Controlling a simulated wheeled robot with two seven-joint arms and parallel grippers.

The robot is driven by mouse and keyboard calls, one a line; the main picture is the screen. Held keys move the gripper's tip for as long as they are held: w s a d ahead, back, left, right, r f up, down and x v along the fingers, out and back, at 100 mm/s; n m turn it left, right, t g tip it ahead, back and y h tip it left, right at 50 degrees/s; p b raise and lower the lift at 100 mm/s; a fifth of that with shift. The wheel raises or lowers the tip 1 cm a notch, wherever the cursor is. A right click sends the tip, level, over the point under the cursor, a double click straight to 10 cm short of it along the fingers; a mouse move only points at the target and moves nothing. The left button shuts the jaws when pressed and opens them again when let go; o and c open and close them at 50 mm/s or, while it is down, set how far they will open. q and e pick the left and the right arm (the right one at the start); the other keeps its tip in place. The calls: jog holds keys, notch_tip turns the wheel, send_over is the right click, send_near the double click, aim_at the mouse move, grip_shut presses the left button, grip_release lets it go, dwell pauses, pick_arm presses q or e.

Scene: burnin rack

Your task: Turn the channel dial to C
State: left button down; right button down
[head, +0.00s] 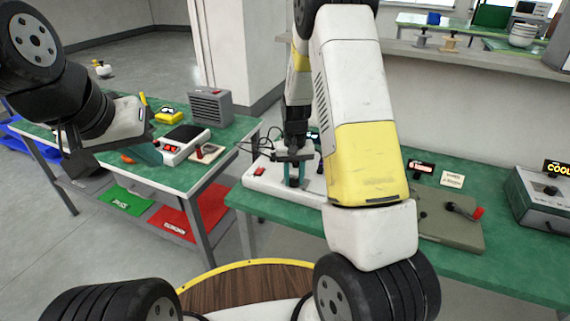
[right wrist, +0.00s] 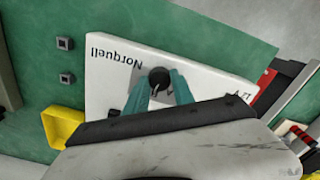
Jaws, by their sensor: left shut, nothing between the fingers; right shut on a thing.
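The channel dial (right wrist: 160,80) is a dark round knob on a white box (right wrist: 108,55) marked "Norquell", upside down in the right wrist view. My right gripper (right wrist: 160,88) is shut on the dial, with a teal finger on each side. The dial's letters and pointer are too small or hidden to read. In the head view the white box (head: 258,184) lies on the right green bench, with my right gripper (head: 296,172) pointing down at it; my right arm covers part of the box. My left gripper (head: 148,152) is shut and empty above the left bench.
On the right bench, an olive plate with a red-tipped lever (head: 466,210), small cards (head: 452,179) and a grey box (head: 545,205) stand right of my arm.

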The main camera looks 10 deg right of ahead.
aim_at(294, 180)
jog(key=m, duration=0.5)
jog(key=shift+m, duration=0.4)
dwell(0.4)
jog(key=c, duration=1.1)
grip_release()
jog(key=shift+r, duration=3.95)
jog(key=shift+r, duration=0.1)
